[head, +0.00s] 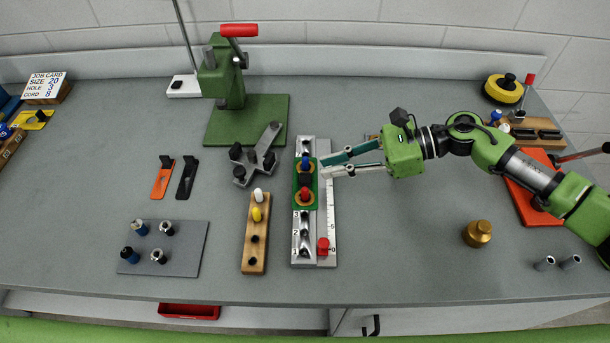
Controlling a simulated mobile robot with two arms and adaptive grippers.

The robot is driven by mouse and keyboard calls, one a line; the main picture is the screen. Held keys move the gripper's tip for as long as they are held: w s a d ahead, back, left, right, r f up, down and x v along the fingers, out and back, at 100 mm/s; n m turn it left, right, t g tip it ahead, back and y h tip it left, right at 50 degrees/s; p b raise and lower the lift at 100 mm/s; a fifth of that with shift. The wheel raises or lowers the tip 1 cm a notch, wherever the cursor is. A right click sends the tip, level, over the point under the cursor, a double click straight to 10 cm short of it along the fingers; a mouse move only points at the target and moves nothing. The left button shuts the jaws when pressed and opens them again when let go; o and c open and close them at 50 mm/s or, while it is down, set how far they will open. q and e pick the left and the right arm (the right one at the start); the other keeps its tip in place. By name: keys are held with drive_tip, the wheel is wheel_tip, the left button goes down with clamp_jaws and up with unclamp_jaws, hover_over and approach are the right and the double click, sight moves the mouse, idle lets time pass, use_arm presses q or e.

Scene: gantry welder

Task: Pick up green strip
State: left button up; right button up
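The green strip (313,187) lies on the grey metal rail fixture (303,147) at the middle of the bench. A blue knob (305,161) and a red knob (305,196) stand on round tan pieces along it, with a dark block between them. My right gripper (322,167) reaches in from the right, with its two long fingers apart. The fingertips are at the strip's right edge, over the rail. Nothing shows held between them; I cannot tell whether they touch the strip. My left gripper is out of view.
A green press with a red handle (238,30) stands behind. A grey cross-shaped bracket (256,160) and a wooden peg block (251,238) are left of the rail. A brass weight (478,233) stands at right. The bench between rail and weight is clear.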

sight(309, 173)
drive_tip(key=p+x, duration=0.2)
drive_tip(key=x, duration=0.3)
drive_tip(key=shift+s+a+f, duration=0.15)
drive_tip(key=shift+a, duration=0.1)
drive_tip(key=shift+a+f, duration=0.1)
drive_tip(key=shift+f, duration=0.05)
clamp_jaws()
drive_tip(key=shift+r, duration=0.5)
wheel_tip(309, 173, up, 2)
drive_tip(key=shift+r+b, duration=0.15)
drive_tip(key=shift+b, duration=0.4)
drive_tip(key=s+a+r+b, duration=0.1)
drive_tip(key=s+a+r, duration=0.4)
drive_tip(key=s+r, duration=0.4)
drive_tip(key=s, duration=0.4)
drive_tip(key=shift+a+r, duration=0.25)
drive_tip(key=shift+r, duration=0.15)
